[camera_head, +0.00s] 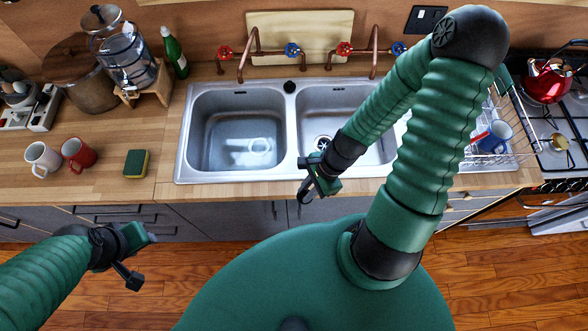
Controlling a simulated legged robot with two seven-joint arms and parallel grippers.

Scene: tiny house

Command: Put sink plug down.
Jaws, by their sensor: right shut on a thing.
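My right gripper (308,188) hangs over the front rim of the double sink (240,178), near the divider between the basins. It is shut on a small dark thing, apparently the sink plug, mostly hidden by the fingers. The left basin (235,125) shows a pale ring-like shape at its bottom. The right basin (365,150) shows its drain (323,142) uncovered, just beyond the gripper. A round black piece (290,86) sits on the back rim between the basins. My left gripper (142,258) is open and empty, in front of the counter at lower left.
Red-and-blue-handled taps (258,52) stand behind the sink. A white mug (42,158), a red mug (78,153) and a sponge (136,163) sit on the left counter. A dish rack (505,155) with a blue mug (492,137) stands at right. The counter between sponge and sink is clear.

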